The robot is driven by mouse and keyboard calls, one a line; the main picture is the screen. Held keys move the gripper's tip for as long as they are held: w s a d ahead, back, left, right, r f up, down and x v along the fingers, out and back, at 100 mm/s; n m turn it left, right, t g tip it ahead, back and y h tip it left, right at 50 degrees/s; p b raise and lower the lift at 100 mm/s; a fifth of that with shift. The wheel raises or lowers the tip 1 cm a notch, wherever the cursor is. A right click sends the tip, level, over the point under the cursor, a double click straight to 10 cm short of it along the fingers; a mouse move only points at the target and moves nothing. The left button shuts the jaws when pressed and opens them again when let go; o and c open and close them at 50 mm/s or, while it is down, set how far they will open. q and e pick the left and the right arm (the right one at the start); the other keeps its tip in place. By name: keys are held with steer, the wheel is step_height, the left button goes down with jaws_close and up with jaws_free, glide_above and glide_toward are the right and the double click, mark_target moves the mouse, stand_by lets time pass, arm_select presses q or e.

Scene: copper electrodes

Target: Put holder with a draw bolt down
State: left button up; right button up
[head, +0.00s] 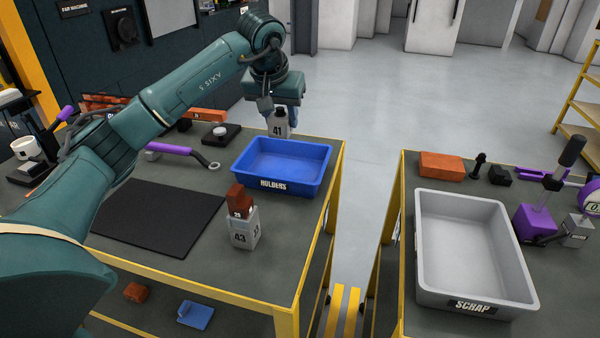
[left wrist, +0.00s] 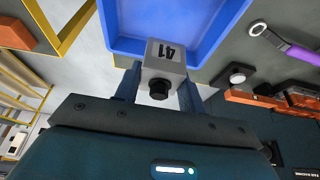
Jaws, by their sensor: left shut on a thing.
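My left gripper (head: 281,112) is shut on a grey holder marked 41 (head: 278,127). The left wrist view shows this holder (left wrist: 166,57) between the two fingers (left wrist: 160,85), with a black bolt end (left wrist: 159,91) pointing toward the camera. The blue tray labelled HOLDERS (head: 284,185) stands on the left table. In the head view the holder appears over the tray's back rim; its exact height is hard to tell. The left wrist view shows the blue tray (left wrist: 117,44) beyond the holder. The visible tray floor is empty. My right gripper is out of view.
A holder marked 43 (head: 243,238) with a copper block (head: 239,201) stands in front of the tray. A black mat (head: 158,217) and a purple-handled wrench (head: 180,149) lie left of it. The grey SCRAP tray (head: 432,285) is on the right table, across a gap.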

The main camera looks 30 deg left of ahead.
mark_target(279, 137)
arm_select(q)
steer(key=shift+w+d, duration=0.15)
step_height(279, 137, down, 10)
steer(key=shift+r, duration=0.1)
stand_by(0.4)
steer(key=shift+b, duration=0.3)
steer(key=shift+f, duration=0.2)
steer(key=o, duration=1.2)
steer(key=shift+r, duration=0.45)
steer(key=v, duration=1.1)
steer(key=shift+s+r+p, duration=0.15)
steer(key=shift+s+p, duration=0.15)
